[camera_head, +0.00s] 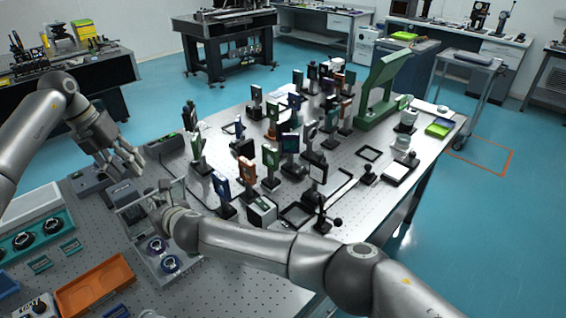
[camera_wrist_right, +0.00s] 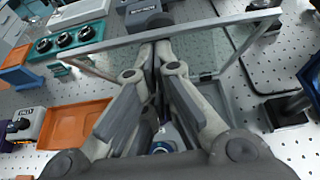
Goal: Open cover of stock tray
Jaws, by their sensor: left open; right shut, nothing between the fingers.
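The stock tray (camera_head: 150,262) stands on the near table at lower left, with round mounted optics (camera_head: 170,264) inside. Its clear, framed cover (camera_head: 135,212) is raised at a tilt at the tray's far side; the cover's frame crosses the right wrist view (camera_wrist_right: 100,47). My right gripper (camera_head: 158,203) is shut and empty, reaching over the tray; in the right wrist view its fingertips (camera_wrist_right: 155,52) are close to the cover's frame. I cannot tell whether they touch. My left gripper (camera_head: 133,167) is open and empty, above and beyond the cover.
An orange tray (camera_head: 95,287) and a teal holder with round optics (camera_head: 38,236) lie left of the stock tray. Dark grey boxes (camera_head: 90,180) sit behind it. Many upright optical mounts (camera_head: 290,143) crowd the table to the right.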

